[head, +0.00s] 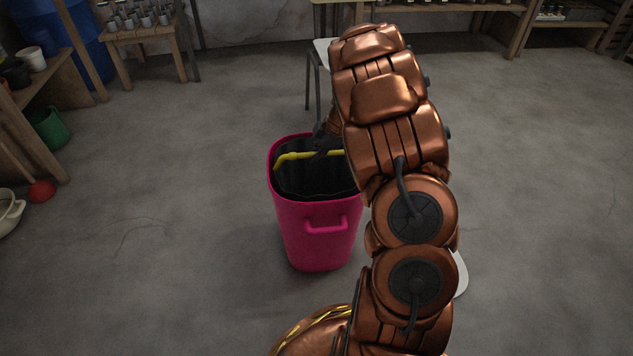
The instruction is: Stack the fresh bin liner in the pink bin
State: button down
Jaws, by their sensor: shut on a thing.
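The pink bin (318,240) stands upright on the floor, with a handle on its near side. A black, folded-looking liner (305,180) fills its mouth, below the rim. A yellow strip (294,157) runs across the top of the black liner, from the left side toward my gripper. My gripper (322,146) is at the far right part of the bin's mouth, shut on the liner at the yellow strip. Its fingertips are small and dark, and my arm hides the bin's right edge.
A stool with several small metal pots (140,20) stands at the back left. A green bucket (50,128), a red ball (41,191) and a shelf are at the left. A pale chair (322,50) is behind the bin. The floor left of the bin is clear.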

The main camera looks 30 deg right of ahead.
notch_tip(320, 180, down, 10)
jog(key=b, duration=0.2)
jog(key=shift+r, duration=0.15)
jog(key=shift+f+b, duration=0.4)
jog(key=shift+b, duration=0.45)
jog(key=c, duration=1.1)
grip_release()
jog(key=shift+c, duration=0.2)
jog(key=shift+r+p, duration=0.2)
jog(key=shift+p, duration=0.1)
